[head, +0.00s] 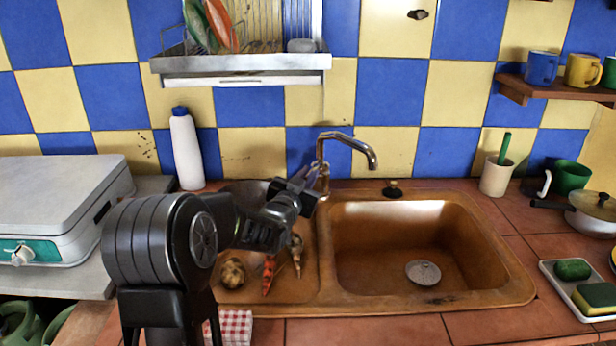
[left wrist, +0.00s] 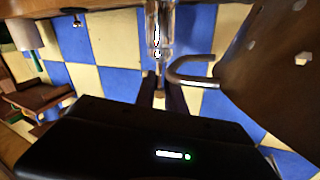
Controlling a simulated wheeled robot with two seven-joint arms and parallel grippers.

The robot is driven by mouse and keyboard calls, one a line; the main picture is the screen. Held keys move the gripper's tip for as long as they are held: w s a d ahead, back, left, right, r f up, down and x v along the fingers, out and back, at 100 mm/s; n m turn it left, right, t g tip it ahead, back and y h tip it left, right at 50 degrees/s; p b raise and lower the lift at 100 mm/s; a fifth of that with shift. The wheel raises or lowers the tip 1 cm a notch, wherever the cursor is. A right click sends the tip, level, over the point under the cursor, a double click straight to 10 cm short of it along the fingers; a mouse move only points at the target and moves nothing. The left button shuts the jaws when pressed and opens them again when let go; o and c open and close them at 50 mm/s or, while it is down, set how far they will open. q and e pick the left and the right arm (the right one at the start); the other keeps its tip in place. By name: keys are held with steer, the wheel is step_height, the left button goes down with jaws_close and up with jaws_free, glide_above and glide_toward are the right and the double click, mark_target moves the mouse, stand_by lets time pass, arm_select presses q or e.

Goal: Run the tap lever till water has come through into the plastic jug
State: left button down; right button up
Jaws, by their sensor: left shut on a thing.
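The copper-coloured tap (head: 343,138) stands behind the sink, its spout arching right over the basin. My left gripper (head: 313,182) reaches from the left to the tap's body and is shut on its lever, which the fingers mostly hide in the head view. No water shows at the spout. I cannot make out a plastic jug in either view. My right gripper is not in view.
The brown sink basin (head: 385,240) holds only a round strainer (head: 422,272). A white bottle (head: 186,150) stands behind; a cup (head: 496,175) stands right of the tap.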

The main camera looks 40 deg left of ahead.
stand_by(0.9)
arm_select(q)
steer(key=r+g+p, duration=0.1)
steer(key=r+p, duration=0.1)
steer(key=p, duration=0.1)
steer(key=shift+w+a+r+g+h, duration=0.1)
steer(key=shift+w+r+g+h, duration=0.2)
steer(key=shift+g, duration=0.1)
steer(key=shift+p, duration=0.4)
steer(key=shift+w+f, duration=0.1)
steer(key=shift+f, duration=0.1)
steer(key=c, duration=1.4)
jaws_free()
steer(key=b+v, duration=0.1)
steer(key=v, duration=0.6)
steer(key=shift+s+r, duration=0.2)
steer(key=shift+s, duration=0.15)
